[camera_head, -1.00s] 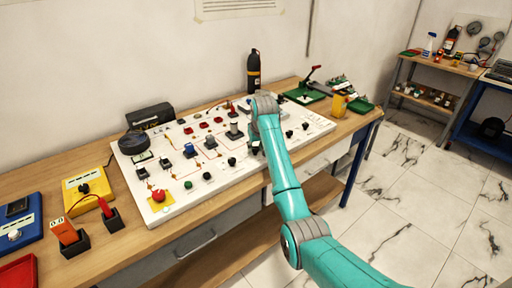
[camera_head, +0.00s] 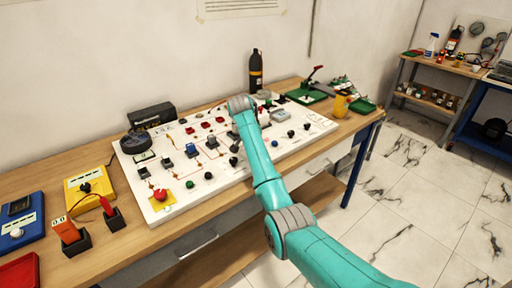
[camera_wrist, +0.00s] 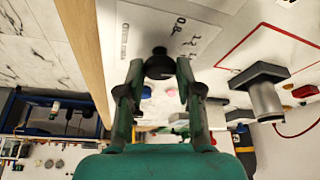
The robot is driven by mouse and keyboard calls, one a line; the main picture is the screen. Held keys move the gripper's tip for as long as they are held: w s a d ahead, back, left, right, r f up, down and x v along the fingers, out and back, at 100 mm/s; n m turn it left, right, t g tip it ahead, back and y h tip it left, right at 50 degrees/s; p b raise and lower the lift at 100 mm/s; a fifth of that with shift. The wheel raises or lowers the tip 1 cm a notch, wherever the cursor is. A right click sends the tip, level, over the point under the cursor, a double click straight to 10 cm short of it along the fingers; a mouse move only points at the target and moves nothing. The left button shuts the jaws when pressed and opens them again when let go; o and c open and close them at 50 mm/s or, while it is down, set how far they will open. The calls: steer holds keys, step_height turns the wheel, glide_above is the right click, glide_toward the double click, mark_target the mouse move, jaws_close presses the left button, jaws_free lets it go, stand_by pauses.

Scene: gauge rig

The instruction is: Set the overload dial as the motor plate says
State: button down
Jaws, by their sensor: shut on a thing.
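In the wrist view my gripper (camera_wrist: 159,72) has its two fingers closed on a black knob (camera_wrist: 159,63) that stands on the white board. Dark printed marks lie on a pale label (camera_wrist: 182,35) beside the knob, too small and slanted to read surely. In the head view my arm reaches over the board (camera_head: 310,138) and hides most of the gripper; a black knob (camera_head: 233,161) shows just below it. I cannot make out a pointer position or the motor plate's writing.
A grey cylinder on a dark block (camera_wrist: 262,92) stands close by the gripper. The board also holds a red button (camera_head: 160,194) and several switches. A black bottle (camera_head: 256,70) stands behind it. A yellow meter box (camera_head: 88,188) is at left.

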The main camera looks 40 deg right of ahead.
steer(key=shift+m+g, duration=0.3)
steer(key=shift+m, duration=0.4)
steer(key=c, duration=0.8)
jaws_free()
steer(key=shift+o, duration=0.2)
steer(key=shift+a+r, duration=0.1)
steer(key=w+v, duration=0.1)
steer(key=v, duration=1)
steer(key=shift+s+a+r, duration=0.25)
steer(key=shift+s+r, duration=0.1)
steer(key=shift+s, duration=0.1)
steer(key=shift+s, duration=0.1)
